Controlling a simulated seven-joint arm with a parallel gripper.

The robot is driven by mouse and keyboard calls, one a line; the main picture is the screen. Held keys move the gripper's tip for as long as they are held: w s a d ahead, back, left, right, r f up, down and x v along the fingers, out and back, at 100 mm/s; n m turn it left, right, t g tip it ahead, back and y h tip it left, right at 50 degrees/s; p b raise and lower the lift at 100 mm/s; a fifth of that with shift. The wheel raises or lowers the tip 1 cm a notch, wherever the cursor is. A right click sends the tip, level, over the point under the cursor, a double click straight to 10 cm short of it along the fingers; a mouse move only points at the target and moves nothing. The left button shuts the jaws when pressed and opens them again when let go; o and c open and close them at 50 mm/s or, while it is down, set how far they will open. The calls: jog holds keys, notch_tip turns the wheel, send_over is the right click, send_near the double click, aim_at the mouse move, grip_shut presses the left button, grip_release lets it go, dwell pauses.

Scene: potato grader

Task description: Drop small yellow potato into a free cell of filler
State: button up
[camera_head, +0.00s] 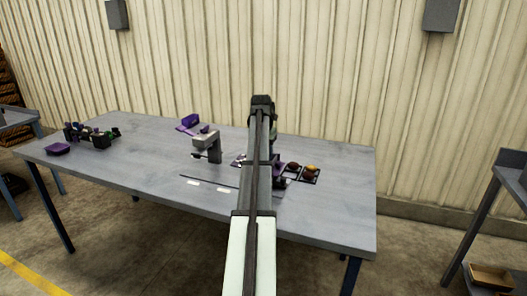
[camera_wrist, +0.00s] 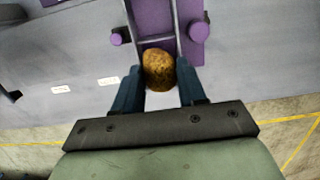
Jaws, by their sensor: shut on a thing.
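A small yellow-brown potato (camera_wrist: 158,68) sits between the two blue fingers of my gripper (camera_wrist: 159,88) in the wrist view. My gripper is shut on it. The potato is at the near end of a purple chute-like part (camera_wrist: 153,18) with grey rails; I cannot tell whether it touches it. In the head view my arm hides my gripper and this potato. A dark divided tray, which looks like the filler (camera_head: 302,180), lies on the table just right of my arm. It holds a dark red potato (camera_head: 293,166) and an orange-yellow one (camera_head: 311,168). Its left part is hidden.
A grey stand-like device (camera_head: 207,142) stands left of my arm on the grey table (camera_head: 140,160). A purple piece (camera_head: 190,121) is behind it. A purple tray (camera_head: 58,149) and several small dark items (camera_head: 92,135) are at the far left. The table's right end is clear.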

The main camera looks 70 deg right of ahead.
jog(key=o, duration=1.4)
jog(key=shift+o, duration=0.2)
jog(key=shift+r, duration=3.5)
